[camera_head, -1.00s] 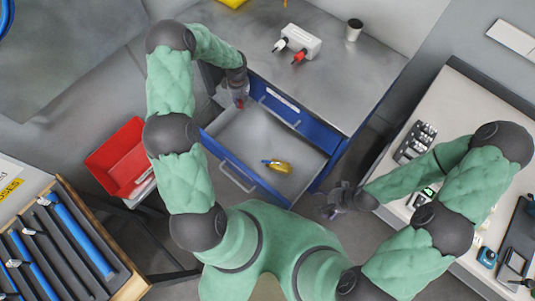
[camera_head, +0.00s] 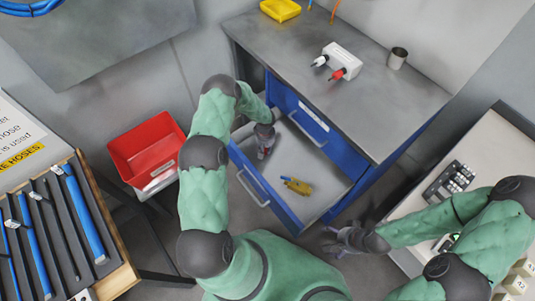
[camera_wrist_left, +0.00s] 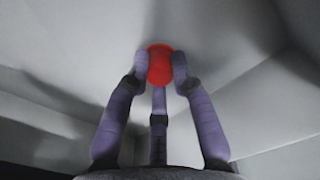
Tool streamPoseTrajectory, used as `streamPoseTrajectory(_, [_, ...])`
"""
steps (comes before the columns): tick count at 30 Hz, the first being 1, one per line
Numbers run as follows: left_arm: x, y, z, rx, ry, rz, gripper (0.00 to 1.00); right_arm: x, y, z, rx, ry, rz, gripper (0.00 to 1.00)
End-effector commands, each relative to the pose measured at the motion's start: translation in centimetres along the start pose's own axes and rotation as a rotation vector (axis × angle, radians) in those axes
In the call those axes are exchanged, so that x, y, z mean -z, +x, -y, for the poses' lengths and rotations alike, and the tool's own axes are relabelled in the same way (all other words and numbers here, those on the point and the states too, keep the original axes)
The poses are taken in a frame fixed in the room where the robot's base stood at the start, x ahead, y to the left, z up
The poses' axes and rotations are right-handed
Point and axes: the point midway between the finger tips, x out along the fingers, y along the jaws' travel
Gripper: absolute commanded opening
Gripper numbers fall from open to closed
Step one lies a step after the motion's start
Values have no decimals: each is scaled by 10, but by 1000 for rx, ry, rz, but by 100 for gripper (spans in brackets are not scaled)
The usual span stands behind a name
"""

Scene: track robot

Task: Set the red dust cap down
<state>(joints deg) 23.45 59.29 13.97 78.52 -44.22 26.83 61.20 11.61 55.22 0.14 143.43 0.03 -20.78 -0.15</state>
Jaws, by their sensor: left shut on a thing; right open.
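The red dust cap (camera_wrist_left: 160,64) is pinched between the fingertips of my left gripper (camera_wrist_left: 160,70) in the left wrist view, with grey drawer surfaces behind it. I cannot tell whether the cap touches the drawer floor. My right gripper (camera_head: 342,241) is open and empty, in front of the drawer's right corner.
A yellow tool (camera_head: 296,186) lies in the drawer's front part. The workbench (camera_head: 300,40) above holds a white box (camera_head: 342,60) with connectors, a metal cup (camera_head: 397,58) and a yellow tray (camera_head: 280,9). A red bin (camera_head: 147,146) stands left. The drawer's middle floor is clear.

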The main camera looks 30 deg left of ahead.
Motion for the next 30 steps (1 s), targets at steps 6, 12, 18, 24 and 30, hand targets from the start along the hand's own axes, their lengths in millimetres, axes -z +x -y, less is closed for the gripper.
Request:
streamPoseTrajectory(6, [-1,25,0,1,-1,2,12,0,8,-3,0,0,0,90])
streamPoseTrajectory(12, [0,37,0,0,-2,-1,12,0,11,-4,0,0,0,90])
streamPoseTrajectory(18, [0,37,0,0,-1,0,12,0,11,-4,0,0,0,90])
streamPoseTrajectory(24, [0,39,0,0,-1,0,47,0,13,-5,0,0,0,90])
streamPoseTrajectory(30, [0,39,0,0,-1,0,48,0,13,-5,0,0,0,90])
